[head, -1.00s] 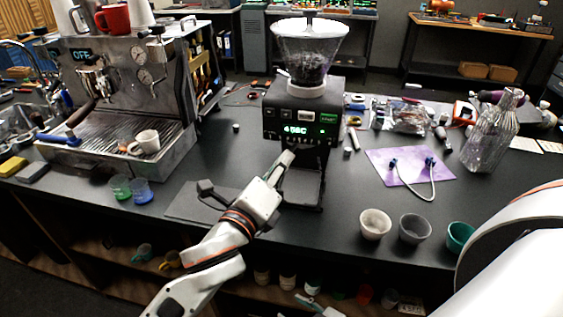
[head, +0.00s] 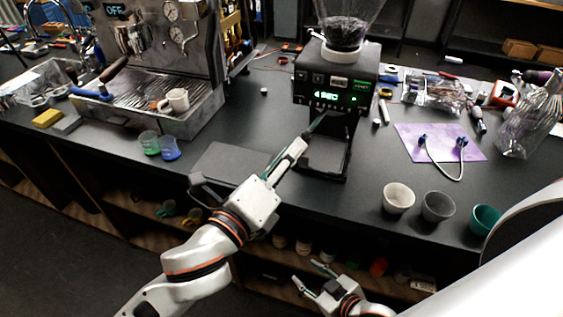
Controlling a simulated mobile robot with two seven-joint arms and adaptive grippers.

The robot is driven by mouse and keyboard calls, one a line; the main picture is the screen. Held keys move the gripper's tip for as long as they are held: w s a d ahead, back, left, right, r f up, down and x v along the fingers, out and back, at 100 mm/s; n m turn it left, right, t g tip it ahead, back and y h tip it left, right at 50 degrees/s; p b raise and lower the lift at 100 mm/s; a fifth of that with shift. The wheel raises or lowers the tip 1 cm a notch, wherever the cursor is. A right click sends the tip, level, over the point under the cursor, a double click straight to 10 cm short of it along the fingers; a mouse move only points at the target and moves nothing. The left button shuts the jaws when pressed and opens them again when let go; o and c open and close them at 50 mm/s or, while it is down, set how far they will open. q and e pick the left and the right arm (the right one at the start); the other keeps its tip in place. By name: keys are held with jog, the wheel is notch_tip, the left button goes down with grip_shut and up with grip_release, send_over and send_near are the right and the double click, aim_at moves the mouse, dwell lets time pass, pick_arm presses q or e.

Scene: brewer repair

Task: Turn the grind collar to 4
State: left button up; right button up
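The grinder (head: 329,85) stands on the counter, with a dark hopper (head: 347,22) on top. A pale ring, apparently the grind collar (head: 342,52), sits between hopper and body. Any numbers on it are too small to read. The grinder's green display (head: 330,97) is lit but blurred. My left gripper (head: 256,151) appears open and empty, its fingers spread wide. One finger points up at the grinder's front, below the display; contact cannot be told. The other reaches left over the dark mat. My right gripper (head: 307,273) is open and empty, low before the counter's front edge.
An espresso machine (head: 150,55) with a white cup stands left. Three bowls (head: 398,198) stand front right, beside a purple mat (head: 408,143) with a cable. Shelves below hold cups. Bare counter (head: 255,125) lies left of the grinder.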

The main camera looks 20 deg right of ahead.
pick_arm(q)
jog(key=shift+v, duration=1.45)
jog(key=w+a+f+n+t+y, duration=0.1)
jog(key=w+a+f+n+y, duration=0.2)
jog(key=a+f+n, duration=0.5)
jog(key=w+a+f+n+t+y, duration=0.1)
jog(key=w+a+f+n+y, duration=0.15)
jog(key=a+f+n, duration=0.55)
jog(key=s+a+f+n+y, duration=0.2)
jog(key=s+a+f+n, duration=0.2)
jog(key=f, duration=0.4)
jog(key=s+a+f+n+g+y, duration=0.1)
jog(key=s+a+f+n+y, duration=0.1)
jog(key=s+a+f+n, duration=0.2)
jog(key=s+a+f+n+g+y, duration=0.1)
jog(key=s+a+f+n+y, duration=0.1)
jog(key=s+a+f+n, duration=0.2)
jog(key=a+f+n, duration=0.3)
jog(key=a+f, duration=0.4)
jog(key=a, duration=0.1)
jog(key=shift+s+a+f, duration=0.15)
jog(key=shift+s+f, duration=0.1)
jog(key=shift+f, duration=0.15)
